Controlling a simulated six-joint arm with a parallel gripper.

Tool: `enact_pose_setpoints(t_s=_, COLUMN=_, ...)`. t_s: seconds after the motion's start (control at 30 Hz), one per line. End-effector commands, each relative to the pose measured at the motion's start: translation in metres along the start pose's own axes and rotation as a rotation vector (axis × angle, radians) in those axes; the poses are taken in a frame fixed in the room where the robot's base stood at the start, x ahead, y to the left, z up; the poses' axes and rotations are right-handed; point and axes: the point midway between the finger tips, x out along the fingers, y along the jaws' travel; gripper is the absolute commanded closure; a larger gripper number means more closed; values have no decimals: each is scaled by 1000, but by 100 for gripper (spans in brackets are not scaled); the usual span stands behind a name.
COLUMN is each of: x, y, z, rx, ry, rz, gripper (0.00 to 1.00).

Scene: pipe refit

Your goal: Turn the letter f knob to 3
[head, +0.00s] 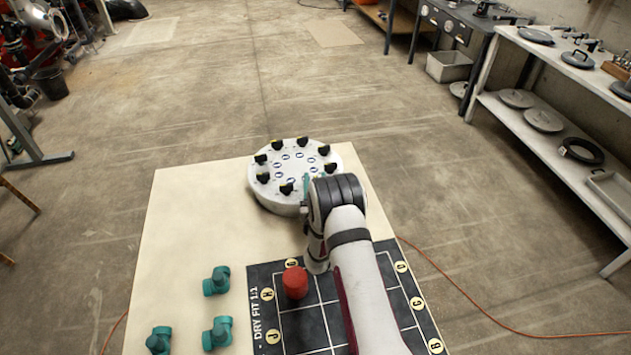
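A round white disc (275,197) stands near the far edge of the table. Several black knobs with yellow marks ring its top, among them one at the left (263,178) and one at the front (287,187). White-and-blue labels lie inside the ring. The letters and numbers are too small to read, so I cannot tell which knob is f or where it points. My arm's black wrist joint covers the disc's right front edge. My gripper's fingers cannot be made out behind my arm. A small teal patch (306,180) shows beside the wrist; I cannot tell what it is.
A black grid board (263,338) with yellow letter tags lies at the table's front right. A red cylinder (295,283) stands on it. Teal pipe elbows (217,281) lie at the left front. The tabletop (190,215) left of the disc is clear.

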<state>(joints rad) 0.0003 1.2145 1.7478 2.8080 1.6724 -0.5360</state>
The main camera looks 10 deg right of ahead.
Motion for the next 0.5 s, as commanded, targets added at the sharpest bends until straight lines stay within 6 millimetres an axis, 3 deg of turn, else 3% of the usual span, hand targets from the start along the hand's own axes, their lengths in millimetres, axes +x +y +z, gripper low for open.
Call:
enact_pose_setpoints(t_s=0.33, x=-4, y=0, z=-1, rx=-1, ry=2, rz=1, gripper=55)
enact_pose_setpoints(t_s=0.5, x=-37, y=1, z=-2, rx=-1, ry=6, rz=3, gripper=55)
